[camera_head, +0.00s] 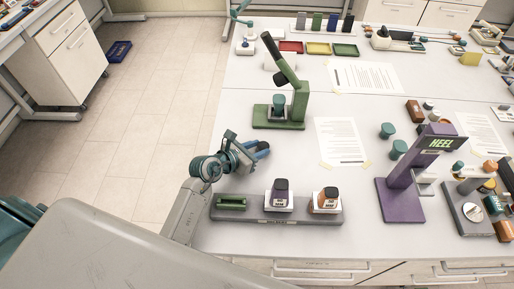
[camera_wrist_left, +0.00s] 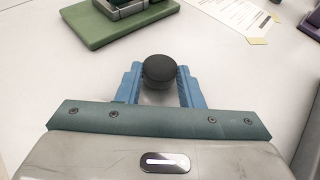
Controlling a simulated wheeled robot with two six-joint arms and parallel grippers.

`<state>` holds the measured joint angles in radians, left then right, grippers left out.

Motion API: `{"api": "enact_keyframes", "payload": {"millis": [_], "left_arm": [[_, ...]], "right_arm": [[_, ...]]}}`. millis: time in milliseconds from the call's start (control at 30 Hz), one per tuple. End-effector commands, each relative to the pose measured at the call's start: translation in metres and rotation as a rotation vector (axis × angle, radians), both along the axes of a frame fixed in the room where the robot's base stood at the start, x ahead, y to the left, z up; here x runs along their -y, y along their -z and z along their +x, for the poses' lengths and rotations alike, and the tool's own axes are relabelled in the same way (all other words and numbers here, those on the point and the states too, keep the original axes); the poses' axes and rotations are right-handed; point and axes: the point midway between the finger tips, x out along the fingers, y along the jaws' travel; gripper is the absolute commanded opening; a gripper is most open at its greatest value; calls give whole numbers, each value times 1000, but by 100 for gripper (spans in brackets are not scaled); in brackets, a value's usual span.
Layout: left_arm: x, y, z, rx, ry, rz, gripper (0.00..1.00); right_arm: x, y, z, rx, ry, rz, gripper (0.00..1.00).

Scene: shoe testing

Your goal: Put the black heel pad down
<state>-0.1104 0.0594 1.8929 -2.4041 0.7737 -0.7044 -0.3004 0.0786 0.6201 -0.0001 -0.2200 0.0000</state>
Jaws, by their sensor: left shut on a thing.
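The black heel pad (camera_wrist_left: 159,70) is a dark rounded piece between the blue fingertips in the left wrist view. My left gripper (camera_wrist_left: 160,78) is shut on it. In the head view my left gripper (camera_head: 262,151) is over the white table, behind the grey rack; I cannot make out the pad there. The long grey rack (camera_head: 300,219) has a green tray (camera_head: 232,202) with no pad visible in it at its left end. A dark purple piece (camera_head: 281,187) and a brown piece (camera_head: 328,194) stand on white blocks on the rack. My right gripper is not in view.
A green test stand (camera_head: 296,103) is behind the gripper. A purple stand marked HEEL (camera_head: 403,200) is to the right, with teal pieces (camera_head: 399,149) near it. A paper sheet (camera_head: 340,141) lies between them. The table's left edge is close to my left arm.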

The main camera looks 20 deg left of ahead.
Motion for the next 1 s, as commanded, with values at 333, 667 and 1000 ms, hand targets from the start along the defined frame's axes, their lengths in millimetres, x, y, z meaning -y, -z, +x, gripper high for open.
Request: {"api": "enact_keyframes", "payload": {"millis": [333,667,1000], "left_arm": [[0,7,0,1,-1,0,10],[0,9,0,0,-1,0,55],[-6,4,-9,0,0,2,55]], "right_arm": [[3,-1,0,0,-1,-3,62],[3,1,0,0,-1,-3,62],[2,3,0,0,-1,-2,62]]}}
